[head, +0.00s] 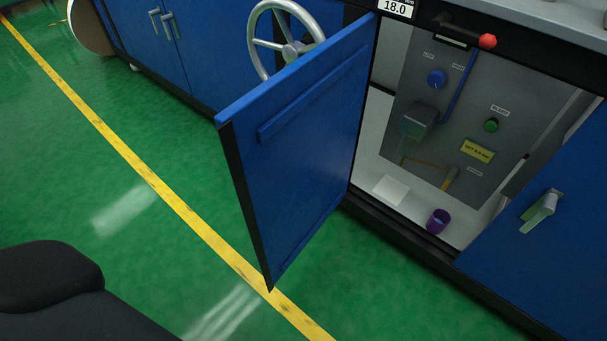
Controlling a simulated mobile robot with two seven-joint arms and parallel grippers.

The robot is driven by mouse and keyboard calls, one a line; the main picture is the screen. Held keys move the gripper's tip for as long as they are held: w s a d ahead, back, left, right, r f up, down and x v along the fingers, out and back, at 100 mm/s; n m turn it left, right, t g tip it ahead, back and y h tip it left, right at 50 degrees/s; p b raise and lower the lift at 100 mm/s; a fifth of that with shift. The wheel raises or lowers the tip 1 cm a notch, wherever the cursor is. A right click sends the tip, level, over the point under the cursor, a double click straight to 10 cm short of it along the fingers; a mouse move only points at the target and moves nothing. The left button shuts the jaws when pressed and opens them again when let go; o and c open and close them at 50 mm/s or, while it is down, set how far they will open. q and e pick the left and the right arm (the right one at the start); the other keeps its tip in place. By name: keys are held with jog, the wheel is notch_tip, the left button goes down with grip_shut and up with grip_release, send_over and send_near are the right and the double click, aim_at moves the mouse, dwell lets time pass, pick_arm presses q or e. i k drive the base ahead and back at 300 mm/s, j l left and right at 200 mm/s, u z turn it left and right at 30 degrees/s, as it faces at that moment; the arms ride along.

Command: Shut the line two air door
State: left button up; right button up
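The blue air door (305,150) stands wide open in the middle of the head view. It is hinged at its right edge beside the cabinet opening and swings out over the floor toward the yellow line. Behind the opening is a grey panel (447,160) with a blue knob (437,78), a green knob (491,125) and a yellow label (478,151). A purple cup (438,221) stands on the cabinet floor near the front edge. Neither of my grippers is in view.
A closed blue door with a handle (541,211) is at the right. A silver handwheel (291,48) is behind the open door's top edge. A red-tipped lever (487,41) sticks out above the opening. The green floor (130,190) at left is clear.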

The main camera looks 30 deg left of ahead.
aim_at(288, 143)
jog(key=j+z, duration=0.3)
jog(key=j, duration=0.55)
jog(key=j+z, duration=0.35)
jog(key=j, duration=0.5)
jog(key=k+j+z, duration=0.1)
jog(key=j+z, duration=0.2)
jog(key=j, duration=0.5)
